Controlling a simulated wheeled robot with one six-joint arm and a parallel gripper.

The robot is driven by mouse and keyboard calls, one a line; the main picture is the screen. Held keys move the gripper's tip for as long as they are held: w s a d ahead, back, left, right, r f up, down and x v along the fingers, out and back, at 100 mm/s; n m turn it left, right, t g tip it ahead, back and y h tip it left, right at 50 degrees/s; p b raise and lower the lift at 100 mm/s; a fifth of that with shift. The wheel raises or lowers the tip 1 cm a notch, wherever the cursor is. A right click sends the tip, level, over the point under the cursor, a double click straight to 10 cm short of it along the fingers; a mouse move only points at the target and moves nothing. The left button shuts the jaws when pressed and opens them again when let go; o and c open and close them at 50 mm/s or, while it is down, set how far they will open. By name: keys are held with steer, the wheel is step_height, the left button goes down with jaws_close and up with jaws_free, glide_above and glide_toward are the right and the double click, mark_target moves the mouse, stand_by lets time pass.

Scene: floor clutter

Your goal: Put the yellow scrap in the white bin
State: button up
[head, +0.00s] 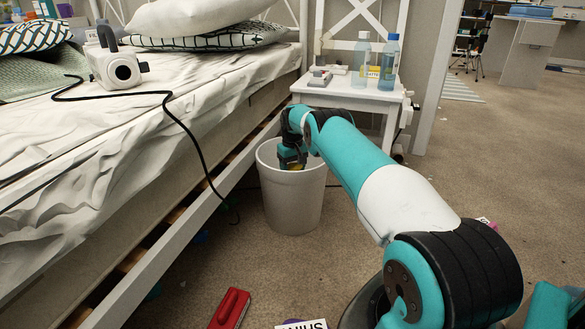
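The white bin (294,212) stands upright on the carpet between the bed and the bedside table. My arm reaches over its rim from the right. My gripper (291,164) points down inside the mouth of the bin. A small yellow patch, likely the yellow scrap (294,168), shows at the gripper's fingertips, below the rim. The fingers are small and partly hidden, so I cannot tell whether they are shut on it or apart from it.
The bed (120,150) with white sheets fills the left side, a black cord hanging over its edge. A white bedside table (350,97) with bottles stands behind the bin. A red object (230,309) lies on the floor in front. Carpet at the right is mostly clear.

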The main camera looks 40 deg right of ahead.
steer(key=o, duration=0.3)
steer(key=shift+o, duration=0.2)
step_height(320, 180, up, 17)
steer(key=p, duration=0.9)
steer(key=shift+r+p, duration=0.2)
steer(key=shift+p, duration=0.1)
